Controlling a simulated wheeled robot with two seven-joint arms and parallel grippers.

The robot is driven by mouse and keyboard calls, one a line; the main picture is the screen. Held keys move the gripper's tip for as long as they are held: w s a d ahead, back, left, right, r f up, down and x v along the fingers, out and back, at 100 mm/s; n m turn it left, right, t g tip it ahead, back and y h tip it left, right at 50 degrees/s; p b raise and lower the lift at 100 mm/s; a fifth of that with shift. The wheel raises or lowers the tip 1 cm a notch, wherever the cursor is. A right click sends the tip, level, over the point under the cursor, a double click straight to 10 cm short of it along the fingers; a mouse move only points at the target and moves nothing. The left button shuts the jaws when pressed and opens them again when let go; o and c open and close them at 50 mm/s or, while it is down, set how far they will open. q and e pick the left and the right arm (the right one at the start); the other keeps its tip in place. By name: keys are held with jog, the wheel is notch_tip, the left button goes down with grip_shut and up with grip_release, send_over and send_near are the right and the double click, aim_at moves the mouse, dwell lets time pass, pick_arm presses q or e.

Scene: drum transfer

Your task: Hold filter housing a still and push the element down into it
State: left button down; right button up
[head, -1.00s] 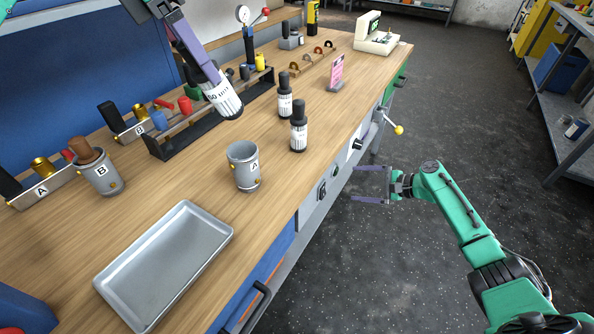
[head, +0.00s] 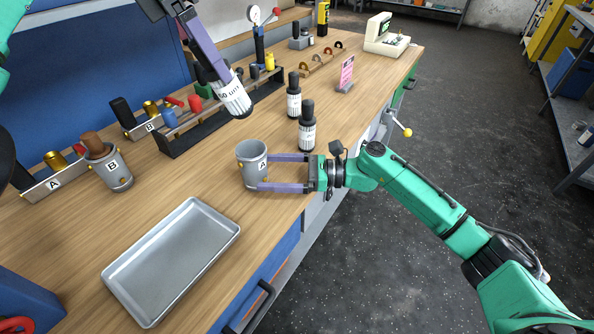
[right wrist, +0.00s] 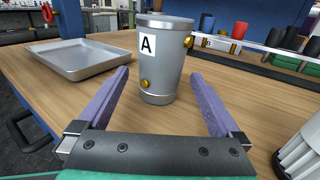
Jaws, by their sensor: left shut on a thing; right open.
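Filter housing A (head: 252,166) is a grey metal cup with a label and brass fittings, upright on the wooden bench. My right gripper (head: 263,172) is open, its fingertips at the housing's near side. In the right wrist view the housing (right wrist: 163,80) stands centred between and just beyond the fingertips (right wrist: 160,75), with gaps on both sides. My left gripper (head: 222,78) is shut on a white ribbed element (head: 236,100) with printed text. It holds it tilted in the air, up and left of housing A in the head view, not over its mouth.
Housing B (head: 118,174) with a brown piece in it stands left of A. An empty metal tray (head: 172,260) lies in front. Two black-topped ribbed cartridges (head: 307,136) (head: 294,103) stand right of A. A dark rack (head: 190,137) is behind.

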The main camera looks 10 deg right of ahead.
aim_at(253, 171)
jog(key=x, duration=0.5)
jog(key=shift+d, duration=0.1)
grip_shut()
grip_release()
jog(key=shift+d, duration=0.1)
